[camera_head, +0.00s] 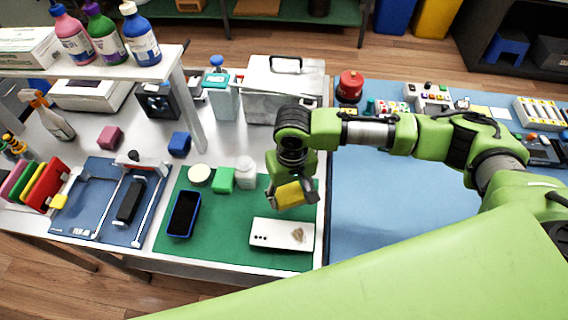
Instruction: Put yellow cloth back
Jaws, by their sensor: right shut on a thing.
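My right gripper (291,193) is shut on the yellow cloth (290,194) and holds it above the green mat (215,241). Below it on the mat lies a white phone (282,234), back side up, with a brownish smudge at its right part. A dark phone with a blue edge (184,214) lies at the left of the mat. A green block (222,180), a white bottle (245,172) and a round cream tin (199,175) stand along the mat's back edge. My left gripper is not in view.
A blue tray with a metal frame (84,208) lies left of the mat. Pink (109,138) and blue (179,144) blocks sit behind. A silver case (284,88) stands at the back. A shelf with bottles (141,36) overhangs the left side.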

